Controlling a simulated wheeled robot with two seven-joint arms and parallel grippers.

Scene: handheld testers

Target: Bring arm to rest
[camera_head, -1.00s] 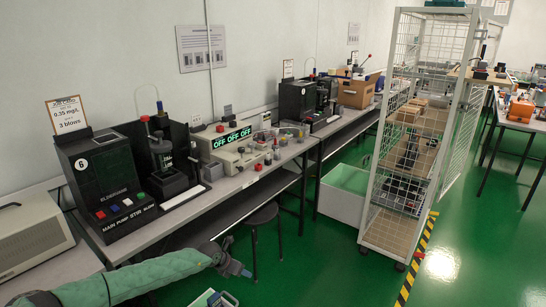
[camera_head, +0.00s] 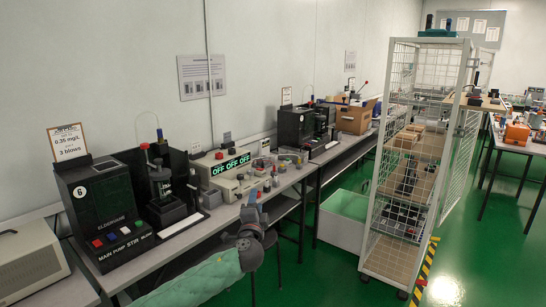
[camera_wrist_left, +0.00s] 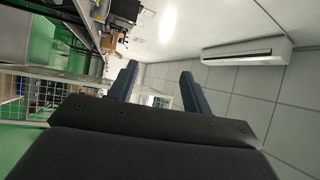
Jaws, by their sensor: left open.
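My left gripper (camera_head: 251,201) is raised in front of the bench, at the end of my green-sleeved left arm. Its fingers point up. In the left wrist view its two dark blue fingers (camera_wrist_left: 157,88) stand apart with nothing between them, so it is open and empty. Beyond the fingers that view shows a wall, the ceiling and part of a wire cage, tilted. My right gripper does not show in any view.
A bench (camera_head: 182,237) along the wall carries a black test station (camera_head: 105,217), a box with an OFF display (camera_head: 224,172) and small parts. A wire cage trolley (camera_head: 375,200) stands right of a green-lined bin (camera_head: 345,207). Green floor (camera_head: 480,245) is free at the right.

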